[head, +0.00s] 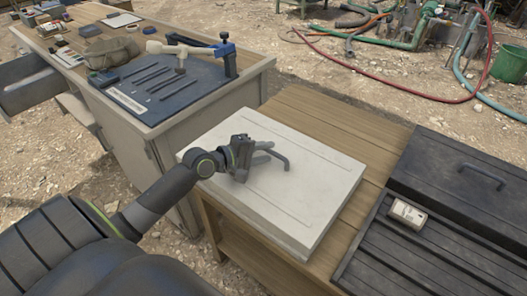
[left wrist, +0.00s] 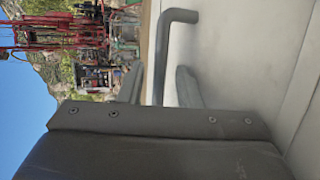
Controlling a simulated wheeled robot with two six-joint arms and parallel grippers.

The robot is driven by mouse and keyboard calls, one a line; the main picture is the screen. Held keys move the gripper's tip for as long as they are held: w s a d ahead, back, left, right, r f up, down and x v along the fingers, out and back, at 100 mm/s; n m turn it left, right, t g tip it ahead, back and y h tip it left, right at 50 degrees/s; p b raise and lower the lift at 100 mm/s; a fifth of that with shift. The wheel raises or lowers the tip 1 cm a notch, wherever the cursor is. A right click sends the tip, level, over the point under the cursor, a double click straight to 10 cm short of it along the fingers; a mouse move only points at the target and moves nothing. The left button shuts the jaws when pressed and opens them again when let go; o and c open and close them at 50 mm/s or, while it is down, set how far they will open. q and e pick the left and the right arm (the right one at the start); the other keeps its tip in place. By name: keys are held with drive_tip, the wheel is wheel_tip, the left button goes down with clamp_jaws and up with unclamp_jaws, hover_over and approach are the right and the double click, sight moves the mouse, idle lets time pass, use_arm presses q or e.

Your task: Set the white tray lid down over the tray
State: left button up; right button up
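The white tray lid (head: 310,185) is a pale slab with a dark bent handle (head: 275,157) on top. It lies flat on the wooden bench; its pale side wall shows, but I cannot tell lid from tray below. My left gripper (head: 262,156) is over the lid at the handle. In the left wrist view its two fingers (left wrist: 160,88) stand apart, one on each side of the handle bar (left wrist: 162,55), with visible gaps. The lid's white top (left wrist: 240,60) fills the right of that view. My right gripper is not in view.
A black lidded box (head: 465,180) and a black ribbed tray (head: 420,255) bearing a small pale device (head: 408,214) stand at right. Bare wooden bench (head: 345,125) lies behind the lid. A tool-covered counter (head: 165,85) stands at left. Hoses (head: 400,88) lie on the ground behind.

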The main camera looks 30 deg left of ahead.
use_arm(q)
drive_tip(key=shift+r, duration=0.6)
drive_tip(key=p+v, duration=0.2)
drive_tip(key=v, duration=0.9)
drive_tip(key=shift+s+a, duration=0.15)
drive_tip(key=shift+s, duration=0.3)
drive_tip(key=shift+s, duration=0.1)
